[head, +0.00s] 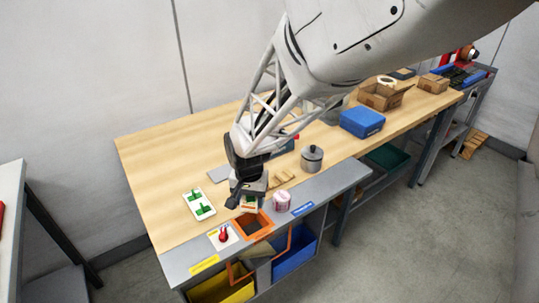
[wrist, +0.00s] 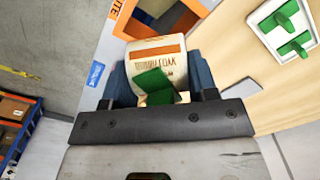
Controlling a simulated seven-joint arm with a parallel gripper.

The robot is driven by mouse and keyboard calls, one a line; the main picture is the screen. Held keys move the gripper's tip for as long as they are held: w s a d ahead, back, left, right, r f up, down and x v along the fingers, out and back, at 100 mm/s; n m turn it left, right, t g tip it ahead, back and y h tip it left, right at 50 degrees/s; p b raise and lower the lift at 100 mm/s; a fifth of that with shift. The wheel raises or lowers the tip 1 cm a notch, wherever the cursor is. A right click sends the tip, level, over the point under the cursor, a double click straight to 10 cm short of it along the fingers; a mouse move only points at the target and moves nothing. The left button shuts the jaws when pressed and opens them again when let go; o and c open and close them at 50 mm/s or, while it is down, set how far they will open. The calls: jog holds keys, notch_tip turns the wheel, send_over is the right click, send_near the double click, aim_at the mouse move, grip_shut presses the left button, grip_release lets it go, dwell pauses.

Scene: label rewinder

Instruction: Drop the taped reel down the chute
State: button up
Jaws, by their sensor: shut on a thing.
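My gripper (head: 249,197) is shut on a white reel (wrist: 157,55) that bears an orange band and printed lettering. A green piece (wrist: 153,86) lies against the reel's near side, between the blue fingers. The reel is partly hidden by my gripper in the head view. The chute mouth has a square orange rim (head: 267,221) at the bench's front edge, just in front of my gripper. The rim also shows in the wrist view (wrist: 190,18), beyond the reel. The reel appears just behind the opening, not inside it; its height above the bench is hard to tell.
A white tray with green pieces (head: 199,204) lies left of my gripper. A pink-and-white roll (head: 282,201) and a grey lidded pot (head: 312,158) stand to the right. A red button (head: 223,236) is left of the chute. Yellow (head: 222,288) and blue (head: 294,254) bins sit below.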

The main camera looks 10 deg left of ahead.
jog(key=shift+f, duration=1.95)
jog(key=o, duration=0.8)
jog(key=shift+r, duration=0.1)
jog(key=shift+r, duration=3.75)
